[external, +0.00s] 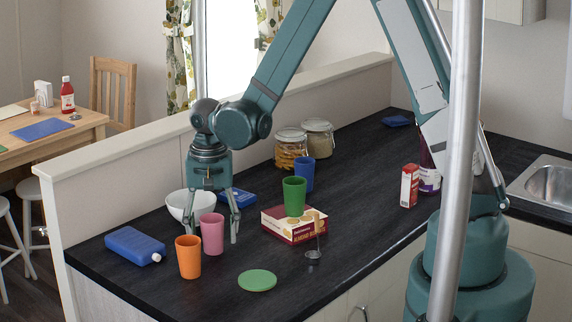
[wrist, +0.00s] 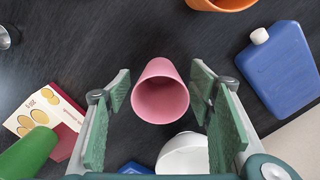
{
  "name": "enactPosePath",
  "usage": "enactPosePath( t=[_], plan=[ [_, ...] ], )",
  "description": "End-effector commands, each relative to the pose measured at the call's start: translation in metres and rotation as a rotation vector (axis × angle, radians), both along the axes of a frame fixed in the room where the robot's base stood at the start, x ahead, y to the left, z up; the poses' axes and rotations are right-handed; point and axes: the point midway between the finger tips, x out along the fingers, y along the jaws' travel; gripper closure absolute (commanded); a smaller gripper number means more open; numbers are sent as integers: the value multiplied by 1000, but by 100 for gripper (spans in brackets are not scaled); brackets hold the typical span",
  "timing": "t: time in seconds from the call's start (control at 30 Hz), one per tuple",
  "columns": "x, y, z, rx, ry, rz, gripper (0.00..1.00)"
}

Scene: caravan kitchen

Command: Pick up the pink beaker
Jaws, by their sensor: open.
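The pink beaker (external: 212,235) stands upright on the dark counter between the orange beaker and the white bowl. In the wrist view the pink beaker (wrist: 161,92) shows its open rim between my spread fingers. My gripper (external: 213,232) points down over it and is open, with one finger on each side. In the wrist view my gripper (wrist: 160,105) has a gap between each finger pad and the beaker, and it holds nothing. How far the fingertips reach down beside the beaker is hard to tell.
Close by are an orange beaker (external: 188,257), a white bowl (external: 178,205), a blue flask (external: 134,244), and a box (external: 275,224) with a green beaker (external: 294,196). A green disc (external: 257,280) lies in front. A blue beaker (external: 304,174) and jars (external: 290,148) stand behind.

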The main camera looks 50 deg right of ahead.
Motion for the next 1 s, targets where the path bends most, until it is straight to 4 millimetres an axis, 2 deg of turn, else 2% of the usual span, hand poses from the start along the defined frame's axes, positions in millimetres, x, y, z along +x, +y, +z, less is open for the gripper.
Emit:
enactPosePath(
  t=[0.37,0.4,0.63,1.0],
  plan=[
    [0,0,0,0,0,0,47],
    [0,0,0,0,0,0,48],
    [0,0,0,0,0,0,77],
    [0,0,1,0,0,0,77]
  ],
)
